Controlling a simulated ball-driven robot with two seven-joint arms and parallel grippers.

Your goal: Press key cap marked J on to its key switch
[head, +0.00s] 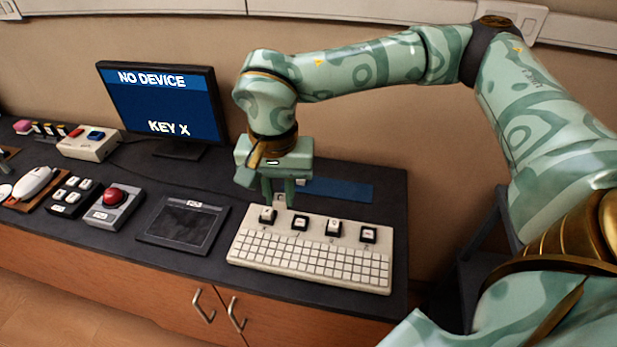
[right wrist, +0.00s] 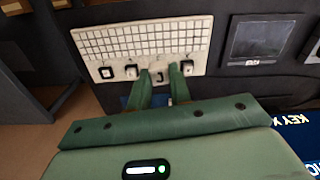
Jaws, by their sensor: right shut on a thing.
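My right gripper (head: 279,198) points down at the back edge of a white keyboard (head: 305,262), near the left end of its row of large keys. In the right wrist view its green fingers (right wrist: 160,74) are shut on a pale key cap marked J (right wrist: 159,77). The cap lies over the row of large keys in that view. Whether it touches a key switch cannot be told, as the fingers hide the spot. My left gripper is out of view.
A monitor (head: 165,100) reads "NO DEVICE" and "KEY X". Left of the keyboard lie a dark tablet (head: 182,226), a red button box (head: 113,207), a small key pad (head: 72,195) and a white mouse (head: 35,182). A blue strip (head: 340,190) lies behind the keyboard. Dark counter is bare around the tablet.

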